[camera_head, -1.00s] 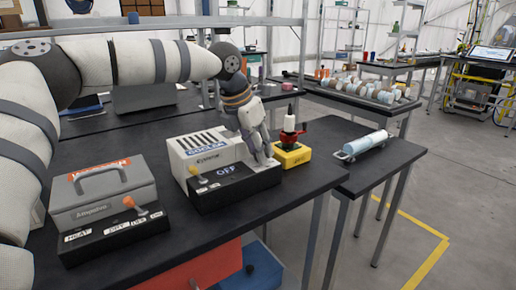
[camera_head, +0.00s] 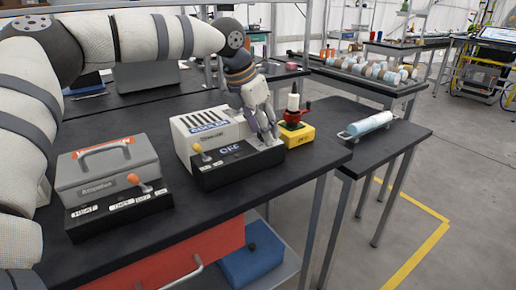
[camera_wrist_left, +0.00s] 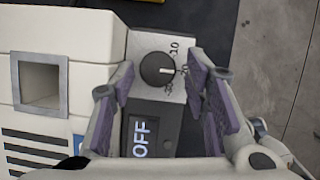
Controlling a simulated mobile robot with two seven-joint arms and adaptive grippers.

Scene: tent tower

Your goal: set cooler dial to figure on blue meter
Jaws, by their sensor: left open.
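The white cooler (camera_head: 195,145) stands on the dark table with a black control panel (camera_head: 238,163) in front. The panel carries an orange-tipped lever and a display reading OFF, which also shows in the left wrist view (camera_wrist_left: 141,138). In that view the round black dial (camera_wrist_left: 157,70) sits on a pale plate marked 10, 20 and 30, its white mark toward the right. My left gripper (camera_head: 268,136) is open over the panel's right end, its fingers either side of the dial area; contact cannot be told. I cannot identify a blue meter. My right gripper is not in view.
A grey heater box (camera_head: 105,170) with a handle and its own lever panel stands at left. A yellow box (camera_head: 297,134) with a red-and-white device is close right of the gripper. A light-blue cylinder (camera_head: 369,124) lies on the side table. A blue box (camera_head: 250,262) sits below.

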